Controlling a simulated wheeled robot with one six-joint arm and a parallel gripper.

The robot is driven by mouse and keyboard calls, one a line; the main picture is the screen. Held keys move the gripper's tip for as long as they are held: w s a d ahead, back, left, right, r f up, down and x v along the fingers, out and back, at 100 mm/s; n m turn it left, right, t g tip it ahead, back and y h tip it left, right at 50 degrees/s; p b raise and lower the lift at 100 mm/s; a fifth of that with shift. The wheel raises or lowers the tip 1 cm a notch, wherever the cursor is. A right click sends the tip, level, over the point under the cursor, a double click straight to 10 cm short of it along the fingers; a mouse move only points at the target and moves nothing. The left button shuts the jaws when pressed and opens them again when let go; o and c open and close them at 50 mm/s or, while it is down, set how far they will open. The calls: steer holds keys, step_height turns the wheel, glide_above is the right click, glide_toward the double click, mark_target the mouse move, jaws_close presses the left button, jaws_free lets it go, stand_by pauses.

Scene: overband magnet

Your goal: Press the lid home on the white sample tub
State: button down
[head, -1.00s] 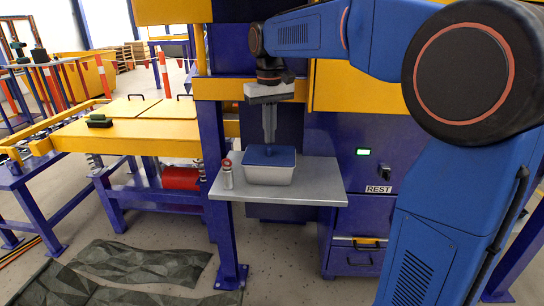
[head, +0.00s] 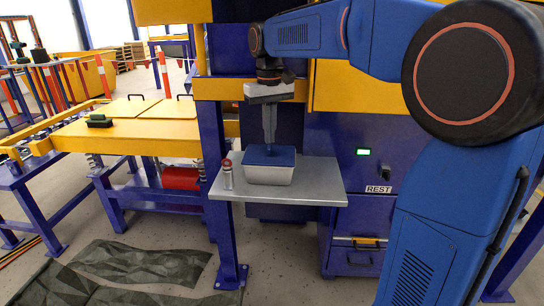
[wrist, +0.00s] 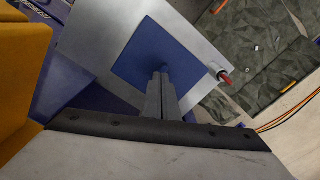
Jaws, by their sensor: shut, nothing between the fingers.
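The white sample tub (head: 268,175) stands upright on a grey shelf (head: 325,183). Its blue lid (head: 284,156) lies on top and covers the opening. The lid also shows in the wrist view (wrist: 140,62), where it hides the tub. My gripper (head: 269,146) is shut and empty, pointing down over the lid. In the wrist view, the closed fingers (wrist: 161,80) end at or just above the lid, near its middle. I cannot tell whether the tips touch it, nor how fully the lid is seated.
A small grey bottle with a red cap (head: 227,175) stands on the shelf left of the tub. It also shows in the wrist view (wrist: 225,77). A blue post (head: 218,170) rises at the shelf's left. The shelf's right part is clear.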

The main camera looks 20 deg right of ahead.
mark_target(270, 146)
steer(key=shift+f, duration=0.6)
stand_by(0.7)
steer(key=shift+r, duration=0.1)
step_height(270, 146, up, 7)
stand_by(1.0)
stand_by(0.4)
